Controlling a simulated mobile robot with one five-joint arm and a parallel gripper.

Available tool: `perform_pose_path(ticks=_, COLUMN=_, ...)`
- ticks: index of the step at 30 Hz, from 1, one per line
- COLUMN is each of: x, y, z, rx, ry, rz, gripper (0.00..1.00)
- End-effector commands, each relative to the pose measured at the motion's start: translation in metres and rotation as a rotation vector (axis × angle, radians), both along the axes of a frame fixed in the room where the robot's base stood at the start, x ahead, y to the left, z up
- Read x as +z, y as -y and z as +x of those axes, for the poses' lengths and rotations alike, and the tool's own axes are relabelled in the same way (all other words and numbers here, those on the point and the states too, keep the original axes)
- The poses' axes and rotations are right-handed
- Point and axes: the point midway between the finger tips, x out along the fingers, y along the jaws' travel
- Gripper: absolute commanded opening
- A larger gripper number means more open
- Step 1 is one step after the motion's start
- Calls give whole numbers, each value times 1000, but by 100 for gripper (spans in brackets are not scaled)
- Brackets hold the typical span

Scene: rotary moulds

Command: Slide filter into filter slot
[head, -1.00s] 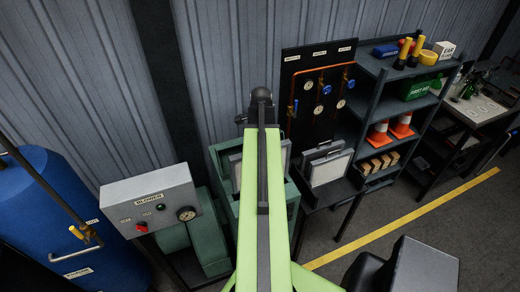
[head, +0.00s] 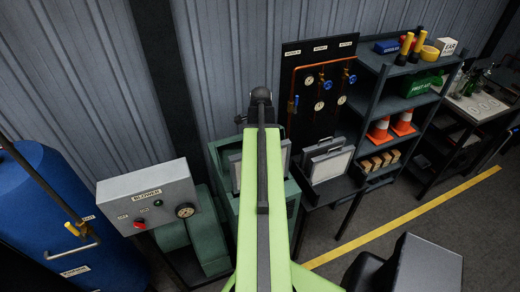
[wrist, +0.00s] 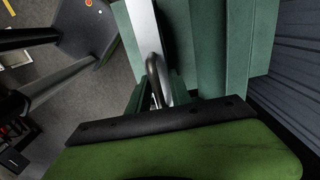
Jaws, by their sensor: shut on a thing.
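The filter, a flat pale-grey panel, shows in the head view (head: 236,165) on both sides of my green arm, which hides its middle. It stands upright at the green filter housing (head: 224,215). In the wrist view the filter's grey edge (wrist: 147,35) runs between green housing walls (wrist: 205,45), and its curved metal handle (wrist: 153,70) points toward me. My gripper (wrist: 158,99) is shut on the handle, with its fingers mostly hidden behind my green wrist cover. How deep the filter sits in the slot is hidden.
Other pale filters (head: 328,165) stand in a dark rack right of the housing. A grey blower control box (head: 150,195) and a blue tank (head: 45,200) are on the left. A dark gauge panel (head: 318,95) and a shelf (head: 395,110) stand at right.

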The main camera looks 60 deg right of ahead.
Motion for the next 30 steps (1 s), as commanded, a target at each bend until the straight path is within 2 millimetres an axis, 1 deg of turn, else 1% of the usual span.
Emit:
perform_pose_path(ticks=26, x=-2, y=0, z=0, rx=0, ry=0, rz=0, gripper=0)
perform_pose_path(ticks=30, x=-6, y=0, z=0, rx=0, ry=0, rz=0, gripper=0)
